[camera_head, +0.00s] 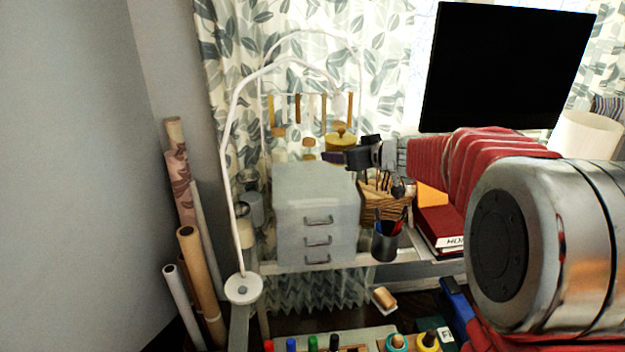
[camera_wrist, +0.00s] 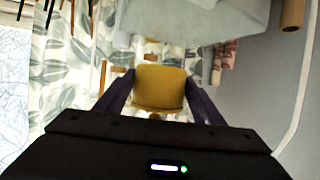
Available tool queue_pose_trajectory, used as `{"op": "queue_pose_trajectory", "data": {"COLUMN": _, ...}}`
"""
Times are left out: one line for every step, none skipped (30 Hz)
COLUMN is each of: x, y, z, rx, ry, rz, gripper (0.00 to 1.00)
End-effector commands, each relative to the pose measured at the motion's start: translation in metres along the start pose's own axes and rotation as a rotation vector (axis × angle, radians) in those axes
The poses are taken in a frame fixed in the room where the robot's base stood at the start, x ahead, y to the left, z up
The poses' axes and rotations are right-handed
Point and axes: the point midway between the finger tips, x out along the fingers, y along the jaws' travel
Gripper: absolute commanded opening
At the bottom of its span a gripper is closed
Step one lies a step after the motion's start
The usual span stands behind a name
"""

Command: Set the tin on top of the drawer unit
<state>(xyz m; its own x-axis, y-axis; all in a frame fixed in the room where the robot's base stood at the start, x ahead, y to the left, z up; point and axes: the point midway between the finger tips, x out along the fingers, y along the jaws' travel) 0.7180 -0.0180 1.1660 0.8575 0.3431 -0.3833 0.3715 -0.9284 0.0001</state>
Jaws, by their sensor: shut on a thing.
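The drawer unit (camera_head: 292,217) is a pale grey box with three handled drawers, left of centre in the head view. The tin (camera_head: 341,142) is mustard yellow with a knobbed lid. It shows near the top right back edge of the unit. My gripper (camera_head: 338,157) is shut on the tin, with dark fingers on either side of it in the wrist view (camera_wrist: 159,90). Part of the tin is hidden behind the gripper in the head view. I cannot tell whether the tin touches the unit.
A white lamp (camera_head: 231,150) arches over the unit. Brown-topped containers (camera_head: 309,150) show at its back edge. A wooden block with tools (camera_head: 384,203), a dark pen cup (camera_head: 385,246) and a red book (camera_head: 440,224) stand at right. The unit's front top looks clear.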

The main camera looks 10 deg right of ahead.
Motion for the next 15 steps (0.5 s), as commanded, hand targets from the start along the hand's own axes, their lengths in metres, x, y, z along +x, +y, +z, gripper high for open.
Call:
{"op": "queue_pose_trajectory", "data": {"x": 0.001, "y": -0.003, "z": -0.002, "rx": -0.002, "ry": 0.002, "rz": -0.004, "gripper": 0.27}}
{"op": "queue_pose_trajectory", "data": {"x": 0.001, "y": -0.004, "z": -0.002, "rx": -0.003, "ry": 0.002, "rz": -0.005, "gripper": 0.27}}
{"op": "queue_pose_trajectory", "data": {"x": 0.002, "y": -0.004, "z": -0.002, "rx": -0.003, "ry": 0.002, "rz": -0.007, "gripper": 0.27}}
{"op": "queue_pose_trajectory", "data": {"x": 0.002, "y": -0.005, "z": -0.001, "rx": -0.003, "ry": 0.002, "rz": -0.008, "gripper": 0.27}}
{"op": "queue_pose_trajectory", "data": {"x": 0.003, "y": -0.006, "z": 0.000, "rx": -0.003, "ry": 0.001, "rz": -0.009, "gripper": 0.27}}
{"op": "queue_pose_trajectory", "data": {"x": 0.004, "y": -0.006, "z": 0.002, "rx": -0.003, "ry": 0.001, "rz": -0.010, "gripper": 0.27}}
{"op": "queue_pose_trajectory", "data": {"x": 0.005, "y": -0.006, "z": 0.004, "rx": -0.004, "ry": 0.000, "rz": -0.011, "gripper": 0.27}}
{"op": "queue_pose_trajectory", "data": {"x": 0.006, "y": -0.007, "z": 0.006, "rx": -0.003, "ry": 0.000, "rz": -0.011, "gripper": 0.27}}
{"op": "queue_pose_trajectory", "data": {"x": 0.008, "y": -0.007, "z": 0.011, "rx": -0.003, "ry": 0.000, "rz": -0.011, "gripper": 0.27}}
{"op": "queue_pose_trajectory", "data": {"x": 0.009, "y": -0.007, "z": 0.014, "rx": -0.003, "ry": 0.000, "rz": -0.011, "gripper": 0.27}}
{"op": "queue_pose_trajectory", "data": {"x": 0.011, "y": -0.007, "z": 0.018, "rx": -0.002, "ry": 0.000, "rz": -0.011, "gripper": 0.27}}
{"op": "queue_pose_trajectory", "data": {"x": 0.013, "y": -0.007, "z": 0.024, "rx": -0.001, "ry": -0.001, "rz": -0.011, "gripper": 0.27}}
{"op": "queue_pose_trajectory", "data": {"x": 0.015, "y": -0.007, "z": 0.029, "rx": -0.002, "ry": -0.002, "rz": -0.012, "gripper": 0.27}}
{"op": "queue_pose_trajectory", "data": {"x": 0.017, "y": -0.007, "z": 0.033, "rx": -0.002, "ry": -0.001, "rz": -0.012, "gripper": 0.27}}
{"op": "queue_pose_trajectory", "data": {"x": 0.019, "y": -0.007, "z": 0.038, "rx": -0.002, "ry": -0.001, "rz": -0.012, "gripper": 0.27}}
